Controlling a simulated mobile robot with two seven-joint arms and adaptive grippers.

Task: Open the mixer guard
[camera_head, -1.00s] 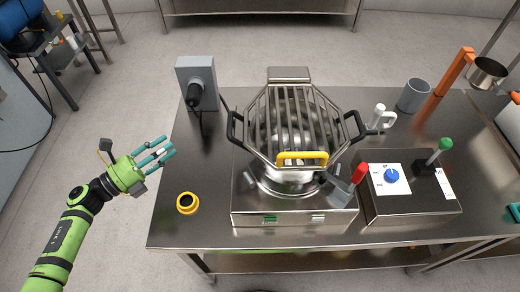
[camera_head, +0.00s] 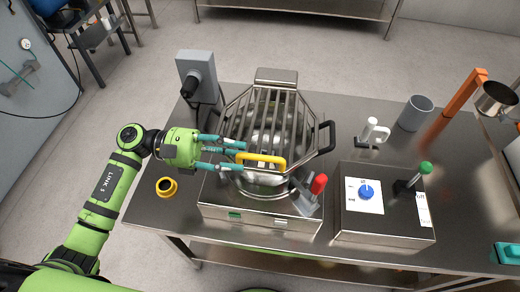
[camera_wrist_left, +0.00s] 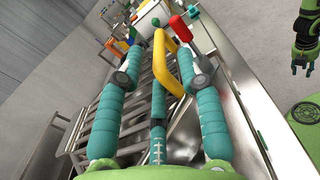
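The mixer guard (camera_head: 262,118) is a cage of metal bars lying over the bowl of the mixer (camera_head: 262,215). It has a yellow handle (camera_head: 262,159) at its front and a black side handle (camera_head: 326,137) on the right. My left gripper (camera_head: 240,155) has its teal fingers spread at the left end of the yellow handle. In the left wrist view the yellow handle (camera_wrist_left: 186,63) shows between the fingers; I cannot tell whether they touch it. My right gripper (camera_wrist_left: 301,66) hangs away at the upper right of that view, fingers apart and empty.
A red-handled lever (camera_head: 318,184) stands at the mixer's front right. Right of it is a control box (camera_head: 385,225) with a blue knob and a green-topped lever. A grey box (camera_head: 195,68) stands behind my left gripper.

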